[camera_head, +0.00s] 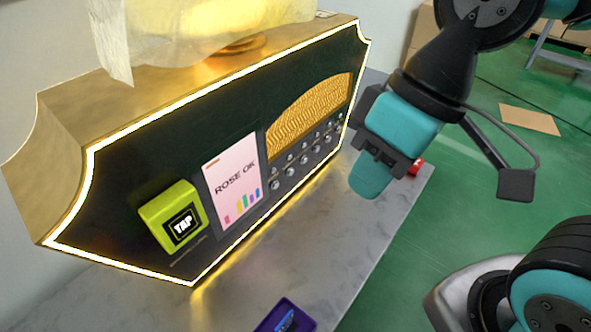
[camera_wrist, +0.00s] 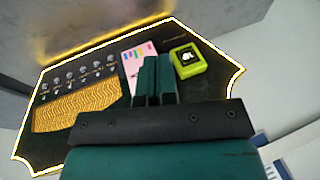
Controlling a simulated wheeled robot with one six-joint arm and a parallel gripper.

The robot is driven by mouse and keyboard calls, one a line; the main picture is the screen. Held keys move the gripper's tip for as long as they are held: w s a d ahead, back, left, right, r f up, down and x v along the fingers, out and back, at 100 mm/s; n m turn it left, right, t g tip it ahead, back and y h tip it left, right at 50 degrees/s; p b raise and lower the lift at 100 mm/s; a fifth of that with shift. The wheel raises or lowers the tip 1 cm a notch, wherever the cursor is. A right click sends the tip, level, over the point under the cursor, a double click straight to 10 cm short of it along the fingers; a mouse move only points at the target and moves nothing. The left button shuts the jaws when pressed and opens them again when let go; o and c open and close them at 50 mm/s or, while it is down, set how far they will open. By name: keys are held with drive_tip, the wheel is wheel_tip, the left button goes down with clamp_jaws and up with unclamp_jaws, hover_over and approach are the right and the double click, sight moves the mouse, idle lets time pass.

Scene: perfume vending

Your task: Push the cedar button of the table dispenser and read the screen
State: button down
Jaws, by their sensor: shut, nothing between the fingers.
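The table dispenser (camera_head: 120,160) has a black front with a glowing white rim and a gold body. Its screen (camera_head: 233,180) reads "ROSE OK" above small coloured bars. Several small round silver buttons (camera_head: 275,185) sit in rows right of the screen, below a gold wavy panel (camera_head: 310,115). Their labels are too small to read, so I cannot tell which is cedar. My gripper (camera_head: 366,188) is shut and empty, in front of the right end of the dispenser, apart from the buttons. In the wrist view, its fingers (camera_wrist: 154,68) partly cover the screen (camera_wrist: 138,58); the buttons (camera_wrist: 69,77) lie to the left.
A yellow-green "TAP" reader (camera_head: 172,215) sticks out left of the screen. A purple tray (camera_head: 308,324) with a blue item lies on the grey table (camera_head: 335,240). A small red object (camera_head: 416,166) is near the table's right edge. Green floor lies beyond.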

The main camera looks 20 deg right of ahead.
sight(291, 172)
drive_tip(key=w+d+f+m+t+b, duration=0.2)
drive_tip(key=w+f+m+b, duration=0.3)
drive_tip(key=w+f+m, duration=0.3)
drive_tip(key=w+d+f+m+t+b, duration=0.3)
drive_tip(key=w+f+m, duration=0.6)
drive_tip(key=f, duration=0.6)
drive_tip(key=w+d+f+m+t+b, duration=0.3)
drive_tip(key=w+f+m+b, duration=0.5)
drive_tip(key=f, duration=0.4)
drive_tip(key=shift+w+d+f+m+h, duration=0.3)
drive_tip(key=shift+w+f+m, duration=0.1)
drive_tip(key=shift+w, duration=0.25)
drive_tip(key=w+a+p, duration=0.1)
drive_tip(key=w+a, duration=0.4)
drive_tip(key=w, duration=0.2)
drive_tip(key=shift+a, duration=0.15)
drive_tip(key=shift+w+r, duration=0.1)
drive_tip(key=shift+w+a+p, duration=0.25)
drive_tip(key=shift+p, duration=0.05)
